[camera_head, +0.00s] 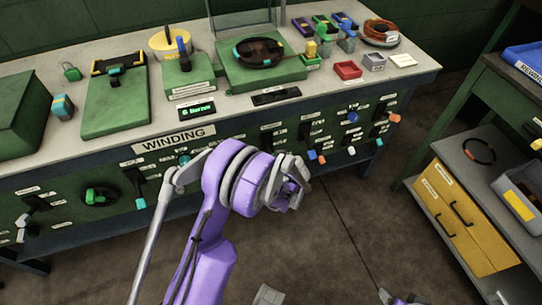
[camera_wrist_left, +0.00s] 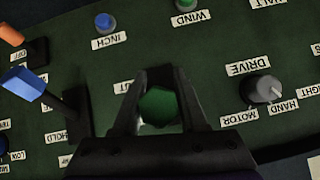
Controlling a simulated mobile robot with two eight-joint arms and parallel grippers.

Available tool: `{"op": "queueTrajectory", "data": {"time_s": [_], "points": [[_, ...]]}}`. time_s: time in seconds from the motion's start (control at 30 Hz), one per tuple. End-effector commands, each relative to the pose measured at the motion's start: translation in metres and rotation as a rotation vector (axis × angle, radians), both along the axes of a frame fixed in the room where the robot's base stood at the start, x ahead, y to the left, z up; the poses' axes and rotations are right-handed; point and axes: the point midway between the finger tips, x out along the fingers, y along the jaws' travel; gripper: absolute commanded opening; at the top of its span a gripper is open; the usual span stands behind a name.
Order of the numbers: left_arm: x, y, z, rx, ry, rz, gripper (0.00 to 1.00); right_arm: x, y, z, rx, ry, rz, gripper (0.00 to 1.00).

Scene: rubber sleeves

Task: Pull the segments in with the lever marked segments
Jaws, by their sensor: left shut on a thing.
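My left gripper (camera_head: 293,188) is at the front of the green control panel (camera_head: 225,150), on the purple arm. In the left wrist view its dark fingers (camera_wrist_left: 160,78) are closed around a green knob (camera_wrist_left: 160,106). The knob's label is hidden or out of view, so I cannot tell whether it is the segments lever. Several levers stand on the panel, one with an orange tip (camera_head: 394,118); their small labels are unreadable in the head view. Part of what may be my right gripper (camera_head: 402,299) shows at the bottom edge, its jaws unclear.
The left wrist view shows a blue-tipped lever (camera_wrist_left: 28,84), a blue INCH button (camera_wrist_left: 104,23) and a DRIVE knob (camera_wrist_left: 264,90) nearby. On the bench top, a dark coil (camera_head: 258,51) sits on a green plate. A yellow drawer unit (camera_head: 455,215) stands right; the floor between is clear.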

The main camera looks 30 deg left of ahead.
Motion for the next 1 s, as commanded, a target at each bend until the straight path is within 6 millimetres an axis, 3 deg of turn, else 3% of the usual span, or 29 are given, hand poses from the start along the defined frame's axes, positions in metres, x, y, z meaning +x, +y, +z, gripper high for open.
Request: {"op": "queueTrajectory", "data": {"time_s": [0.5,1.0], "points": [[0.002,0.001,0.022,-0.244,0.208,-0.001,0.0,0.001,0.0,0.021,0.0,-0.007,0.0,0.71],[0.002,0.002,0.024,-0.284,0.244,-0.003,0.0,0.001,0.0,0.023,0.0,-0.007,0.0,0.71]]}}
